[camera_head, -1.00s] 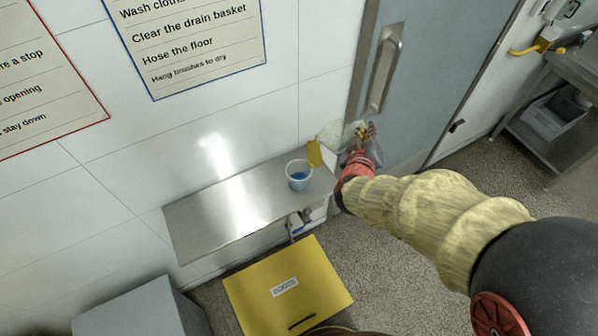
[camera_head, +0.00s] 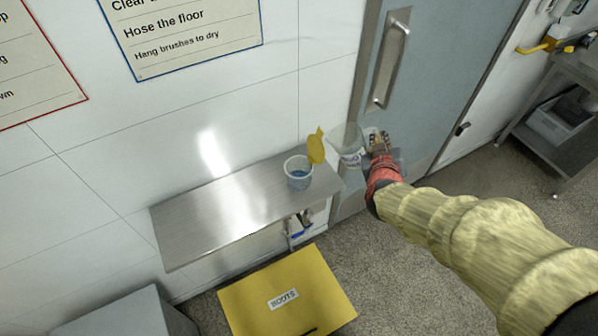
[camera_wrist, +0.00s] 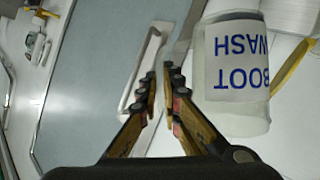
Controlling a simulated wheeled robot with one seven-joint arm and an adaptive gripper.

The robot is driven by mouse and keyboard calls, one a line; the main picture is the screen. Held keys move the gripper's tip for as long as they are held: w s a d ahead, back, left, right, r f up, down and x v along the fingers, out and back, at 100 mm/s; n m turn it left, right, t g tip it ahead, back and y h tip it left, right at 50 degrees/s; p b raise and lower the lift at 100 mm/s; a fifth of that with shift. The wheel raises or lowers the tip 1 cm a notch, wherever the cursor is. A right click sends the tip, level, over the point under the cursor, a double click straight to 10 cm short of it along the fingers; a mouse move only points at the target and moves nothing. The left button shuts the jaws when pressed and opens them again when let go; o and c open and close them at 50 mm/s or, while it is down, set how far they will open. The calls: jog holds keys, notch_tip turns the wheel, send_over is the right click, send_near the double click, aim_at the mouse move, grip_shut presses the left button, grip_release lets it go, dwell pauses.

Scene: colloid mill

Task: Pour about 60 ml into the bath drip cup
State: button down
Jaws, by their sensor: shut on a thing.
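A small pale cup (camera_head: 298,173) with blue liquid inside stands on the steel shelf, near its right end. A translucent jug (camera_head: 346,148) is beside my gripper (camera_head: 379,142), up and to the right of the cup and apart from it. In the wrist view the jug (camera_wrist: 236,98) carries a "BOOT WASH" label, upside down in that picture. My gripper (camera_wrist: 160,95) is nearly closed beside the jug and shut on it; the gripped part is hard to make out. The jug's exact tilt and its liquid level are unclear.
The steel shelf (camera_head: 225,212) is bare left of the cup. A yellow piece (camera_head: 316,147) stands just behind the cup. A yellow "BOOTS" box (camera_head: 260,290) is below the shelf. A grey door (camera_head: 425,95) with a long handle (camera_head: 390,60) is behind my gripper.

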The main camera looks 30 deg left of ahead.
notch_tip(320, 180, down, 13)
jog(key=w+d+m+g+y+b, duration=0.1)
jog(key=m+b, duration=0.1)
jog(key=b, duration=1.8)
jog(key=shift+w+d+m+y, duration=0.2)
jog(key=shift+w+m+y, duration=0.1)
jog(key=shift+w+f, duration=0.1)
jog(key=shift+f, duration=0.25)
jog(key=shift+d+m, duration=0.1)
jog(key=shift+m, duration=0.2)
